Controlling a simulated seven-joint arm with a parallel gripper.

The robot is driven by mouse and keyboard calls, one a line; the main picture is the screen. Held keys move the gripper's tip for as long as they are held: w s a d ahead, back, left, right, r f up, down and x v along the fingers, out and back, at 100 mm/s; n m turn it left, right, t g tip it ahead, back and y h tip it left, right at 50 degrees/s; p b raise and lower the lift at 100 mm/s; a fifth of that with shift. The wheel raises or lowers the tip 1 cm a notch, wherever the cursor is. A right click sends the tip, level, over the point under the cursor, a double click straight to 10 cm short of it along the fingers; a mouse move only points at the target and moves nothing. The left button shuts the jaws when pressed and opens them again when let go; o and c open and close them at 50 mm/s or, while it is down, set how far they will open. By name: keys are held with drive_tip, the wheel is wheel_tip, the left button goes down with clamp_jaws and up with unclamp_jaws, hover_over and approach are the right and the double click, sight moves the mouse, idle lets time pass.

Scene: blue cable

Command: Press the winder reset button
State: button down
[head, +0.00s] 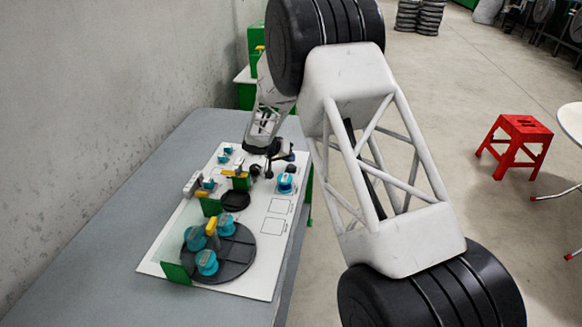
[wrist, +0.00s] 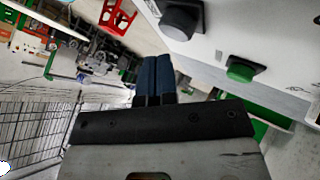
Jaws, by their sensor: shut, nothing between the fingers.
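My gripper (wrist: 154,80) is shut, its two dark blue fingertips together and empty. In the wrist view, a green button (wrist: 241,70) on a black base sits on the white board, right of the fingertips and apart from them. A grey round button or knob (wrist: 181,20) on a dark base is on the same board, above the fingertips. I cannot tell by label which one is the winder reset button. In the head view, my gripper (head: 279,152) is small and dark over the far part of the white board (head: 262,262); its fingertips are hard to make out.
The board lies on a grey table (head: 65,262) beside a concrete wall. A dark turntable (head: 238,262) with several teal pieces is at the near end. Green and yellow fixtures (head: 240,181) stand mid-board. A red stool (head: 517,142) stands on the floor at right.

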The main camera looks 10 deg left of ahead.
sight(290, 166)
drive_tip(key=shift+f, duration=0.95)
idle(1.6)
drive_tip(key=shift+r, duration=0.9)
drive_tip(key=shift+r, duration=2.5)
